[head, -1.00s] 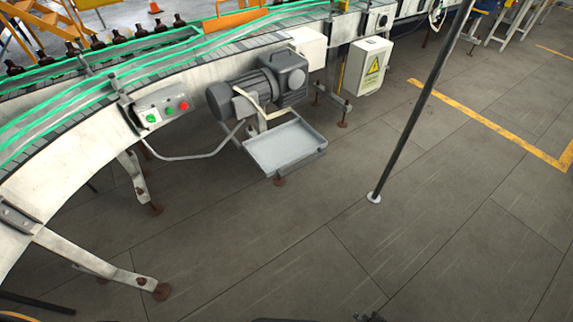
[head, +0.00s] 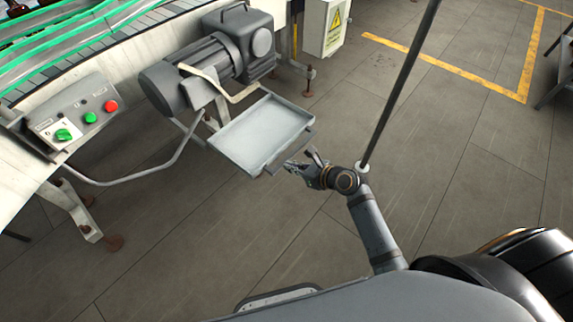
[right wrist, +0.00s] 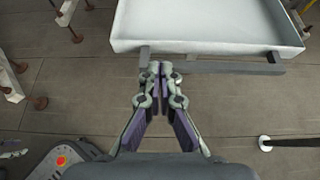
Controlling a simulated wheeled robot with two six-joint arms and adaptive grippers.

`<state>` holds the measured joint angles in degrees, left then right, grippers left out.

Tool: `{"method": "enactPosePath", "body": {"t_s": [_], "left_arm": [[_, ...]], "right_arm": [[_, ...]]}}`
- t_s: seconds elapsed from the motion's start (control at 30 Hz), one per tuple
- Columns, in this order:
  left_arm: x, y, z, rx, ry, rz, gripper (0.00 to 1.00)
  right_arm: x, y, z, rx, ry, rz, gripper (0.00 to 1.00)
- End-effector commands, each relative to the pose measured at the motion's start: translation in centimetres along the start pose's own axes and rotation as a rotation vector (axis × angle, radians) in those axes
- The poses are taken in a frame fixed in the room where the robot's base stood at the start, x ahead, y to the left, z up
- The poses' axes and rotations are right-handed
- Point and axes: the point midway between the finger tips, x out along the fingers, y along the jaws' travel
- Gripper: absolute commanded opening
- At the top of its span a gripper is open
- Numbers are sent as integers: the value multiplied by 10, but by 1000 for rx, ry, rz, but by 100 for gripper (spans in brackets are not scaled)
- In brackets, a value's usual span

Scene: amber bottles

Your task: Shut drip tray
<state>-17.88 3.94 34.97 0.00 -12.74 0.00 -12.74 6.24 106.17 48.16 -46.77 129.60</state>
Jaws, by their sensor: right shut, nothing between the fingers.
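The drip tray (head: 258,132) is a shallow, light grey tray below the motor. It sticks out from under the conveyor towards me and looks empty. A darker bar, like a handle (right wrist: 222,67), runs along its front edge. My right gripper (head: 291,166) is in front of the tray's front edge. In the right wrist view my right gripper (right wrist: 161,68) is shut with its fingers together and nothing between them. Its fingertips are close to the bar, left of its middle; I cannot tell whether they touch it.
The grey motor (head: 215,65) is above the tray. A control box (head: 75,112) with green and red buttons is at the left. A thin dark pole (head: 402,80) with a pale foot stands right of the tray, close behind my right arm. Floor in front is clear.

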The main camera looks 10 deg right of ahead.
Motion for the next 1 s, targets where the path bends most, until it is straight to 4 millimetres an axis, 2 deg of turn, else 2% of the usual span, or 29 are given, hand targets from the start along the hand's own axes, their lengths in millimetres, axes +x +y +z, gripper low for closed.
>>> {"method": "enactPosePath", "body": {"t_s": [0.03, 0.2, 0.4, 0.57, 1.0], "left_arm": [[4, 0, -1, 0, 2, -1, 40], [11, -6, -13, 2, 21, -8, 40], [15, -8, -24, 3, 39, -11, 40], [16, -8, -20, 3, 33, -11, 40], [11, -8, -12, 4, 20, -11, 40]], "right_arm": [[12, 0, 0, 3, -4, 1, 0], [45, 0, -1, 2, -2, 0, 0], [71, 0, -1, -1, 0, -2, 0], [78, 0, -1, -1, 1, -1, 0], [77, 0, 2, -2, 0, -2, 0]]}}
